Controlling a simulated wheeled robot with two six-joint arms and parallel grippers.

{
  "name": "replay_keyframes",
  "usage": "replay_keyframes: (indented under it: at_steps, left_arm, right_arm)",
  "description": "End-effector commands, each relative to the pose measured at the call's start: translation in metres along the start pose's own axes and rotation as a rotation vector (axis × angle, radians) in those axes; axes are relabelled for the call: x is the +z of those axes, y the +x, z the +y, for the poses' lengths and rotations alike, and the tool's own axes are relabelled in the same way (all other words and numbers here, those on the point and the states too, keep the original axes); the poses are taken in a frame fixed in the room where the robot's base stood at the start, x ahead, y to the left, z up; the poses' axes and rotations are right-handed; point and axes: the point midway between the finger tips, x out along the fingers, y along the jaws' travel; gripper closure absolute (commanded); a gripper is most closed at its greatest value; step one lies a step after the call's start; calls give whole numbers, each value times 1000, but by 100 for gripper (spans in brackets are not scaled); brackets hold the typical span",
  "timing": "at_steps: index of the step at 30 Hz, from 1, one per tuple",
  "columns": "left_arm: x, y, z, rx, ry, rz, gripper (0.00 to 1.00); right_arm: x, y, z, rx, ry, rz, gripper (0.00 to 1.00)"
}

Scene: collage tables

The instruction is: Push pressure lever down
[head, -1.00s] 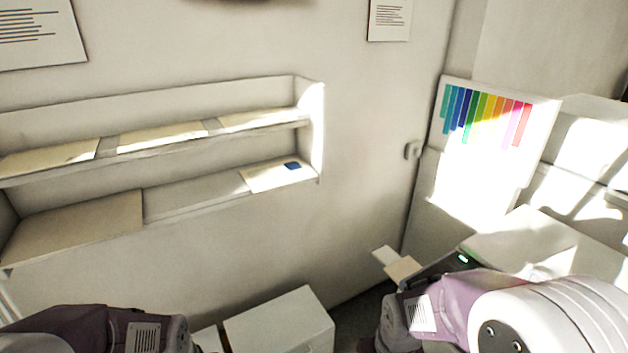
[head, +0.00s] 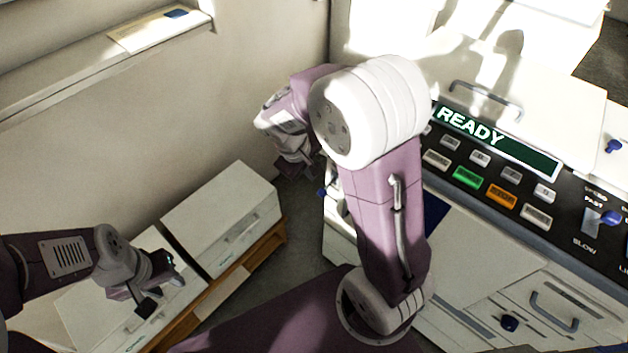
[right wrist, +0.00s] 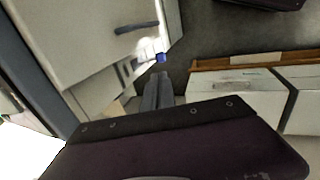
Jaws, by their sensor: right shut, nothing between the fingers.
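A blue knob (head: 323,192) sticks out from the left side of the printing machine (head: 470,235). In the right wrist view the blue knob (right wrist: 160,58) is beside a slotted opening in the machine's side, just beyond my fingertips. I cannot tell for sure whether it is the pressure lever. My right gripper (head: 296,172) points down left of the machine, close to the knob. In the right wrist view its fingers (right wrist: 158,90) are together and empty, and apart from the knob. My left gripper (head: 162,288) is over the white boxes at lower left, its fingers apparently apart and empty.
The control panel reads READY (head: 470,125). White boxes (head: 220,218) stand on a wooden pallet (head: 272,245) by the wall. A floor gap separates them from the machine.

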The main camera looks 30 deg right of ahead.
Motion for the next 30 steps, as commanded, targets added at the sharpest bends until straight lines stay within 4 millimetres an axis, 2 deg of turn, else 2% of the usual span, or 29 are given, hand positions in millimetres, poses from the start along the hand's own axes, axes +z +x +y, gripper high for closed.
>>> replay_keyframes:
  at_steps: [1,9,15,21,30]
  left_arm:
    - [1,7,0,0,0,0,64]
    - [3,26,0,0,0,0,64]
    - [4,37,-1,0,0,0,64]
    - [4,40,-1,0,0,0,64]
    - [4,40,-1,0,0,0,64]
  right_arm:
    - [1,14,-2,-1,-1,-5,100]
    - [2,75,-2,-2,1,-5,100]
    - [1,108,-2,-2,0,-3,100]
    - [1,121,-1,-1,0,-1,100]
    - [1,121,0,-1,0,-1,100]
